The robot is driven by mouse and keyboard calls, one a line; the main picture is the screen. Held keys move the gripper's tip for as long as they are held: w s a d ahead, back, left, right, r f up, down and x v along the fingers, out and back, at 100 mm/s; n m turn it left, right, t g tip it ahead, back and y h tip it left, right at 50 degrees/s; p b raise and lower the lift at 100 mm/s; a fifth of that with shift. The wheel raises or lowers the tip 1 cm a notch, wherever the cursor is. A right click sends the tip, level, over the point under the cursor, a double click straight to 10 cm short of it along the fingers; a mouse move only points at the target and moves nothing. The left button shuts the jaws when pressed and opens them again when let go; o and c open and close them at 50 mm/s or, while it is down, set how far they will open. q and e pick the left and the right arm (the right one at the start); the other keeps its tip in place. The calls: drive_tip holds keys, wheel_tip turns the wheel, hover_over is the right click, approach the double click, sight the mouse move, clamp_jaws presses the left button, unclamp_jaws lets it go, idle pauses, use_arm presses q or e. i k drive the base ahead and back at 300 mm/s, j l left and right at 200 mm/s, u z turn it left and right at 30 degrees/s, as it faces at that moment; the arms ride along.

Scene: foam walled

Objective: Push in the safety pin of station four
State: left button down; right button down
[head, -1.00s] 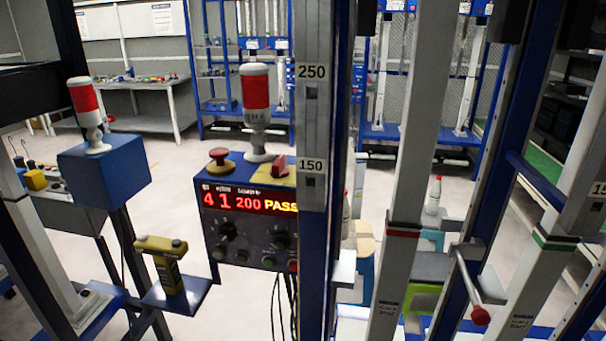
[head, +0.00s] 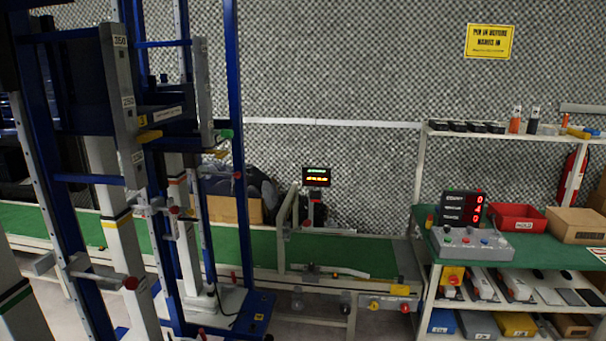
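Upright test stands with blue frames and pale grey posts fill the left of the head view. A red-knobbed pin (head: 130,283) sticks out from a post with a yellow band (head: 122,222). A second, smaller red knob (head: 174,210) shows on a stand further back, and another red knob (head: 237,175) shows on a blue upright right of it. I cannot read a station number on any stand, so I cannot tell which is station four. Neither of my grippers is in view.
A green-topped conveyor (head: 340,250) runs along the foam wall, with a small red display (head: 316,177) above it. A workbench (head: 540,253) at right carries a control box (head: 470,240), a red bin (head: 516,217) and a cardboard box (head: 577,224). A shelf stands behind.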

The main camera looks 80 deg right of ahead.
sight(237, 175)
drive_tip(key=z, duration=2.1)
drive_tip(key=i+l+z, duration=0.1)
drive_tip(key=i, duration=0.2)
drive_tip(key=i+l+z, duration=0.1)
drive_tip(key=i+l, duration=0.1)
drive_tip(key=i, duration=0.1)
